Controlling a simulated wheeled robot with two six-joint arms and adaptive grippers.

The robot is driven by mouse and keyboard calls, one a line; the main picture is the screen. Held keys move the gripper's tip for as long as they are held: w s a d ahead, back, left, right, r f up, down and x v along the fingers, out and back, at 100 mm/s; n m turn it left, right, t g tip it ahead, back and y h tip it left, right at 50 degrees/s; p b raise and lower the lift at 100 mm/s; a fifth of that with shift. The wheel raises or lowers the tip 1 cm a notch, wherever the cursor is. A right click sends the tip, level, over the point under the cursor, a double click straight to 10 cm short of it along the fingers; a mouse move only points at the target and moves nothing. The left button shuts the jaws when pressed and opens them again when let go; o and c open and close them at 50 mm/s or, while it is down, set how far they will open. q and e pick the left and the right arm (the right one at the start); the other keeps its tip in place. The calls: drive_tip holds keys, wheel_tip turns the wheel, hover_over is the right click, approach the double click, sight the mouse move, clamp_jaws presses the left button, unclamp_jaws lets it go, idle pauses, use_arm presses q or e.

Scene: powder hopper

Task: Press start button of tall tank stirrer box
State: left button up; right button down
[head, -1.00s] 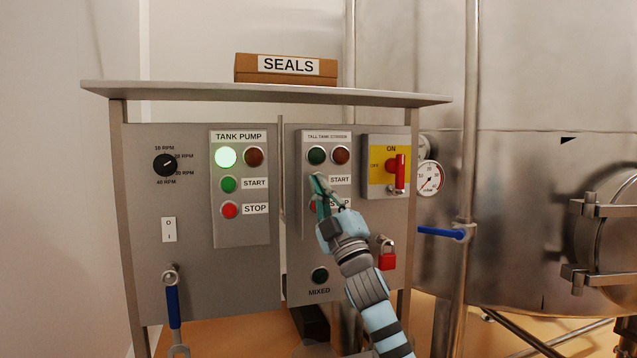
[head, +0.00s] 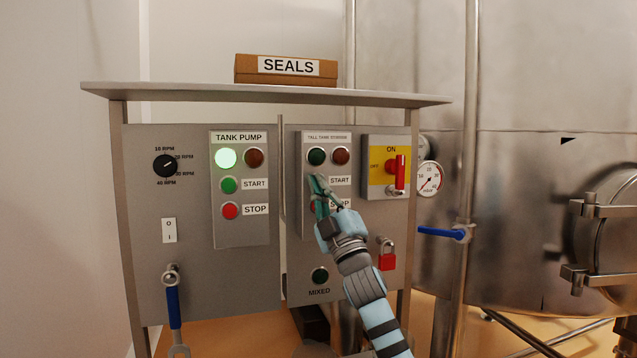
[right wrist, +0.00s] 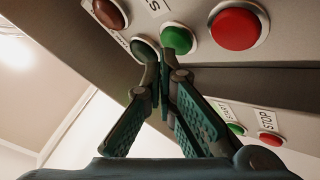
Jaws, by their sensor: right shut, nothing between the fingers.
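The tall tank stirrer box (head: 327,137) is the small panel on the right half of the grey cabinet. It has a dark green lamp and a dark red lamp on top, then START and STOP rows. My right gripper (head: 317,181) is shut and empty, its tips in front of the start button, which they hide in the head view. In the right wrist view the green start button (right wrist: 178,40) shows just beyond the fingertips (right wrist: 162,68). I cannot tell whether they touch. The red stop button (right wrist: 238,25) is beside it. My left gripper is not in view.
The tank pump box (head: 240,235) to the left has a lit green lamp (head: 226,158). A yellow switch plate (head: 375,179) with a red handle is close on the right, above a red padlock (head: 387,262). A SEALS box (head: 285,75) lies on the cabinet top.

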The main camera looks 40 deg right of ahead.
drive_tip(key=shift+w+d, duration=0.15)
drive_tip(key=shift+w, duration=0.2)
idle(0.6)
drive_tip(key=shift+s, duration=0.15)
drive_tip(key=shift+s+a+f, duration=0.1)
drive_tip(key=shift+s+a, duration=0.15)
drive_tip(key=shift+s, duration=0.3)
drive_tip(key=s, duration=0.1)
drive_tip(key=s+a+b, duration=0.1)
drive_tip(key=s, duration=0.1)
drive_tip(key=s+b, duration=0.1)
drive_tip(key=shift+s+a, duration=0.35)
drive_tip(key=shift+s, duration=0.05)
idle(0.9)
